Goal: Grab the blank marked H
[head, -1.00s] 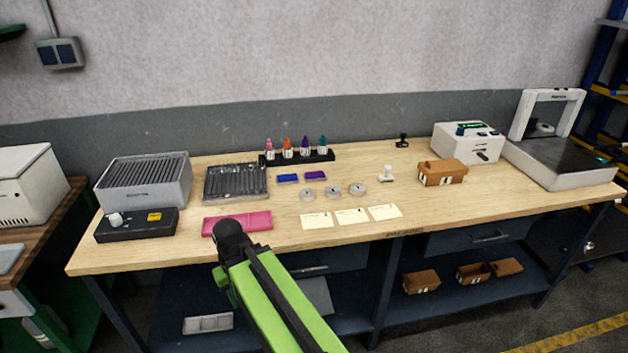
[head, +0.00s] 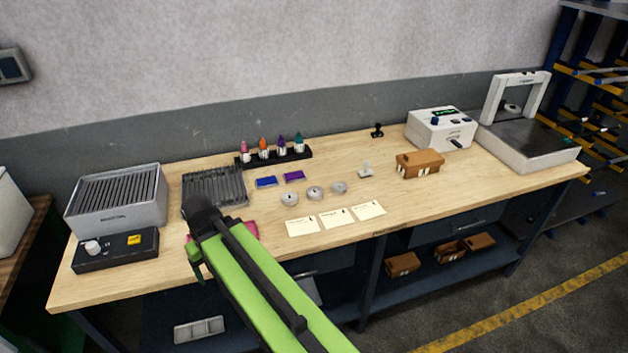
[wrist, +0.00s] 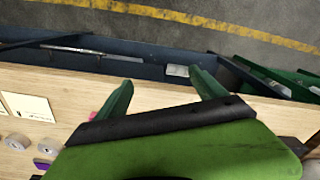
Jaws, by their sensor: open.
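Three round grey metal pieces, the likely blanks, sit in a row on the wooden bench (head: 400,205): left piece (head: 290,198), middle piece (head: 315,193) and right piece (head: 338,187). No letter H can be read on any of them. Two also show at the left edge of the wrist view, one here (wrist: 17,142). My gripper (wrist: 163,84) is open and empty, its green fingers spread over the bench's front edge. In the head view my arm hangs left of the pieces, over a pink pad (head: 250,228) that it partly hides.
Three paper cards (head: 337,218) lie in front of the pieces. Behind are blue (head: 266,182) and purple (head: 294,175) pads and a bottle rack (head: 280,157). A small white stand (head: 366,171) and brown bin (head: 420,163) stand right. Bare wood lies at the front right.

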